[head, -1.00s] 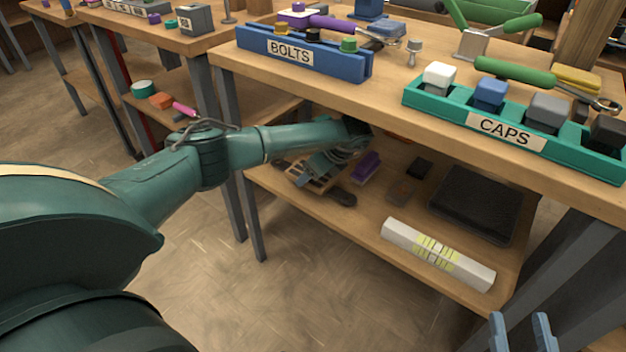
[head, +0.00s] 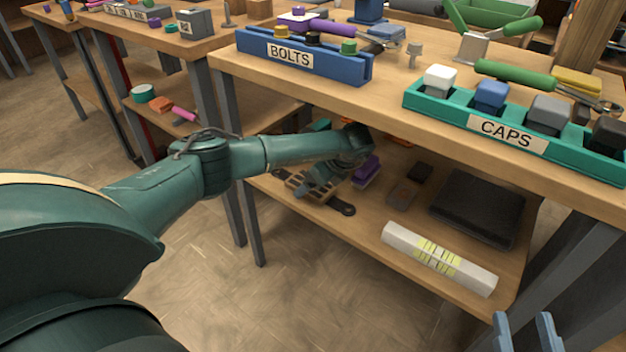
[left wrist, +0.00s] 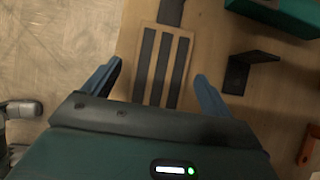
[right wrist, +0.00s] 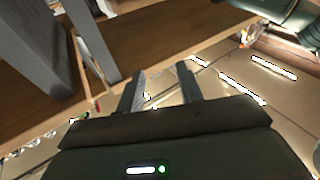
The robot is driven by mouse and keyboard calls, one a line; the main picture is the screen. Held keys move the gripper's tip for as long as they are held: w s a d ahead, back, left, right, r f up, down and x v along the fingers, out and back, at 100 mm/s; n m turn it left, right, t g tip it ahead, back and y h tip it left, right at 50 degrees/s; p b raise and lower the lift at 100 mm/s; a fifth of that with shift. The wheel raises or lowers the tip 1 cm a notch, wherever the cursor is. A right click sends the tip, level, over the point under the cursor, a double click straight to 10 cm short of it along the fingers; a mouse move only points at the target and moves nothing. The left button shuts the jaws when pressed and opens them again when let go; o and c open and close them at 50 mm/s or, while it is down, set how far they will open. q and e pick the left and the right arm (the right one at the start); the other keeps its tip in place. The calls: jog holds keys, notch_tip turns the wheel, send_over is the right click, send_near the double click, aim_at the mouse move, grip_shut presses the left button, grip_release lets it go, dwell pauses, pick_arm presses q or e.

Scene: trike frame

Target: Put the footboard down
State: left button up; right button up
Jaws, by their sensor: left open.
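The footboard (head: 299,187) is a wooden slatted board with dark strips and dark end tabs. It lies at the left part of the lower shelf of the front bench, partly hidden by my left arm in the head view. In the left wrist view the footboard (left wrist: 163,72) shows between the spread fingers. My left gripper (left wrist: 158,72) is open, with a gap on both sides of the board. My right gripper (head: 523,326) is open and empty at the bottom right of the head view, and shows open in the right wrist view (right wrist: 161,70).
The lower shelf (head: 375,222) also holds a purple block (head: 366,172), a black slab (head: 478,208) and a white box (head: 438,259). Above, the bench top carries a blue BOLTS rack (head: 300,58) and a green CAPS tray (head: 465,122). Bench legs stand near my left arm.

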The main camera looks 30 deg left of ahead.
aim_at(322, 189)
pick_arm(q)
jog(key=p+v, duration=0.1)
jog(key=v, duration=0.3)
jog(key=shift+r, duration=0.1)
jog(key=d, duration=0.4)
jog(key=d+p, duration=0.1)
jog(key=d, duration=0.3)
jog(key=s+d+p, duration=0.1)
jog(key=d, duration=0.3)
